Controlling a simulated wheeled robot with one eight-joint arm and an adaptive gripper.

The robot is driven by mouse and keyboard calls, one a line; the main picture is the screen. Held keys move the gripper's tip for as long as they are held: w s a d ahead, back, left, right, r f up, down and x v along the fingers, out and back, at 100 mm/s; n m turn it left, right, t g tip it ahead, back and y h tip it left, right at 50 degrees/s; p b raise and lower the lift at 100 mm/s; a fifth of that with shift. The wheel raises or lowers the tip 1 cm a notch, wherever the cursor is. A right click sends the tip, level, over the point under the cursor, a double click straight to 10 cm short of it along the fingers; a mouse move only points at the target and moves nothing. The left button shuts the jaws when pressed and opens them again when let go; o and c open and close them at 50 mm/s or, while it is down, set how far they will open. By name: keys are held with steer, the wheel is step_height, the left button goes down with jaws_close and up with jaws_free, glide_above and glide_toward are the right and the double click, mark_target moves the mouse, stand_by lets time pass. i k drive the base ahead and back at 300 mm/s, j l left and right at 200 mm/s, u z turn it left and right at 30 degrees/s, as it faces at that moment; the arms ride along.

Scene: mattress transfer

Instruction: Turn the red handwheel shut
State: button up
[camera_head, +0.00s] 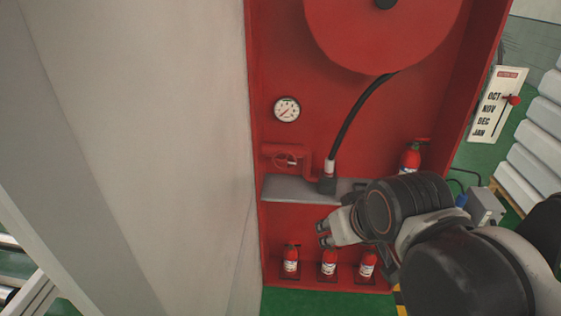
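The red handwheel (287,160) is a small round wheel on a red pipe at the left side of the red cabinet (285,50), below a white gauge and above a grey shelf. My gripper (324,233) is below and to the right of the handwheel, in front of the lower part of the cabinet and apart from the wheel. Its two fingers point left with a gap between their tips. I see nothing held between them. How far the wheel is turned cannot be told.
A grey shelf (292,188) juts out under the wheel. A black hose (355,112) runs from the red reel (385,35) to a nozzle. Several extinguishers stand below, one (410,158) at right. A pale wall (150,120) fills the left. White stacked mattresses (535,155) stand at right.

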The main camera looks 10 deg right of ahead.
mark_target(284, 159)
steer(key=i+l, duration=0.65)
steer(key=i, duration=0.15)
steer(key=i+l, duration=0.15)
steer(key=i, duration=0.2)
steer(key=u, duration=0.05)
